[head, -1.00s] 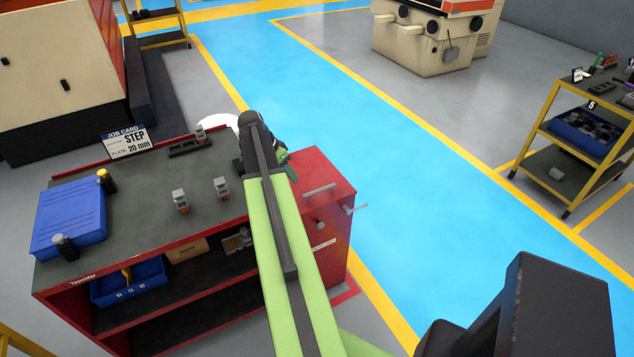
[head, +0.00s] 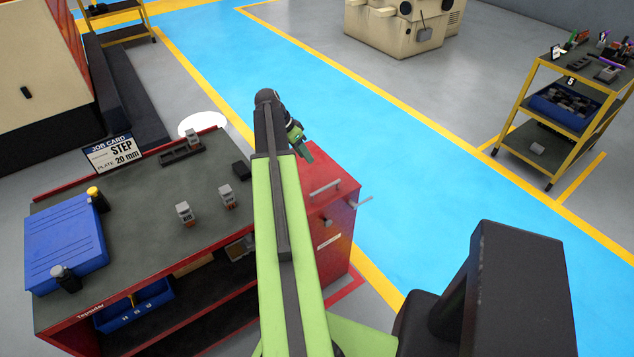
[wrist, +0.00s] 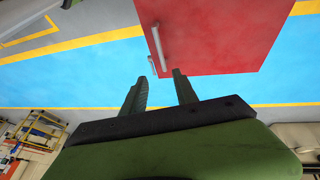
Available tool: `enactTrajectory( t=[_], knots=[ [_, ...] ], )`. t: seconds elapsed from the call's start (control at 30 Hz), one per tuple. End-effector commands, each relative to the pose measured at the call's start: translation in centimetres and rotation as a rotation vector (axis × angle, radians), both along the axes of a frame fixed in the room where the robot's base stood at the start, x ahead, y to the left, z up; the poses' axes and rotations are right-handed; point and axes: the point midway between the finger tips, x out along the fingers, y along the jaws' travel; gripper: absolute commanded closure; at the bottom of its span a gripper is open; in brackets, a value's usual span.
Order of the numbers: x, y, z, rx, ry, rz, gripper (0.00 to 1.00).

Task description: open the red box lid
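The red box (head: 333,238) stands at the right end of the workbench. Its lid (head: 336,174) looks shut, with a pale bar handle (head: 325,189) on top. In the wrist view the red lid (wrist: 220,35) fills the upper right, and the handle (wrist: 158,47) lies near its left edge. My gripper (wrist: 160,77) is open and empty, its two green fingers apart, with the handle just beyond them in the picture. In the head view my gripper (head: 303,150) is near the lid's far left corner, apart from the handle. My arm hides the box's left part.
On the bench top (head: 140,225) are a blue case (head: 65,245), dark bottles, small grey-and-orange blocks (head: 184,213), a black tray and a job card (head: 114,152). The blue floor beyond is clear.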

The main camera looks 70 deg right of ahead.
Motion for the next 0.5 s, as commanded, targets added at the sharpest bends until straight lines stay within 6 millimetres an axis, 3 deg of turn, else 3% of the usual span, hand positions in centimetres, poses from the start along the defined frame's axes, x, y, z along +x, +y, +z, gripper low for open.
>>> enactTrajectory(
  t=[0.5],
  knots=[
    [-3.4, -2.1, -10.4, 0.0, 0.0, 0.002, 0.65]
  ],
)
